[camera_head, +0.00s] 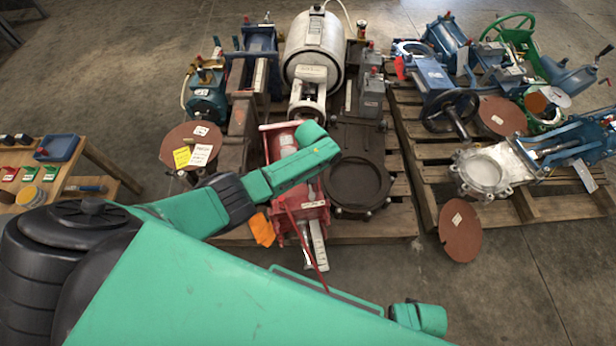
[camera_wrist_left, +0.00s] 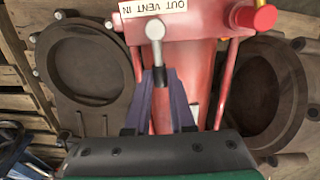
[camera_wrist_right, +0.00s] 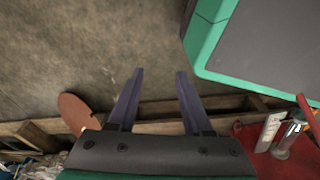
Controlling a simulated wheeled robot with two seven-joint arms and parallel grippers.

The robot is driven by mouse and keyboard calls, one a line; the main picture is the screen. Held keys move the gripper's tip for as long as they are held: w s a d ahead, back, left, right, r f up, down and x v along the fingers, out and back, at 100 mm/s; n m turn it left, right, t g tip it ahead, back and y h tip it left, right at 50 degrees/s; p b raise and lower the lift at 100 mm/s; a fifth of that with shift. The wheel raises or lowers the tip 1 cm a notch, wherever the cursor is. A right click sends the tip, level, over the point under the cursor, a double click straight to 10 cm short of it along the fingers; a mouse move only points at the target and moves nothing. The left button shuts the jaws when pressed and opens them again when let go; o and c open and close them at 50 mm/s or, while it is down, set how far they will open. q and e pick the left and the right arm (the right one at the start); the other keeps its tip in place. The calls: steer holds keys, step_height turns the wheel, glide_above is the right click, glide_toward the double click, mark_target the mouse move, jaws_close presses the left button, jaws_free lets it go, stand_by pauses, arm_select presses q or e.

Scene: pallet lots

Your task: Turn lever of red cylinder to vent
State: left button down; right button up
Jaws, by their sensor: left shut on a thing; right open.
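The red cylinder (camera_head: 312,213) lies on the left pallet, partly hidden behind my left arm. In the left wrist view its red body (camera_wrist_left: 190,72) carries a white label (camera_wrist_left: 152,7) with OUT, VENT and IN, seen upside down. A metal lever (camera_wrist_left: 155,32) has its round end just below the label's middle, and its dark stem runs toward my gripper. My left gripper (camera_wrist_left: 160,78) is shut on that stem. The head view hides its fingertips. My right gripper (camera_wrist_right: 158,75) is open and empty, above the floor near a pallet edge.
A white cylinder (camera_head: 316,50) and dark flanged valves (camera_head: 358,185) crowd the red cylinder. A second pallet (camera_head: 430,150) with blue and green valves stands right. A small table (camera_head: 100,160) stands left. Floor is clear at the lower right.

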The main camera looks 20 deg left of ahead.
arm_select(q)
steer(key=shift+s, duration=0.1)
steer(key=c, duration=0.8)
jaws_free()
steer(key=shift+o, duration=0.2)
steer(key=shift+r, duration=0.2)
step_height(320, 180, up, 8)
steer(key=p, duration=0.4)
steer(key=shift+d+p, duration=0.1)
steer(key=shift+p, duration=0.2)
step_height(320, 180, up, 6)
steer(key=p, duration=0.1)
steer(key=shift+p, duration=0.4)
arm_select(e)
steer(key=s+d+f, duration=0.1)
steer(key=s+d, duration=0.1)
steer(key=s, duration=0.8)
steer(key=shift+s+d+n, duration=0.15)
steer(key=shift+s+n, duration=0.15)
steer(key=shift+s, duration=0.1)
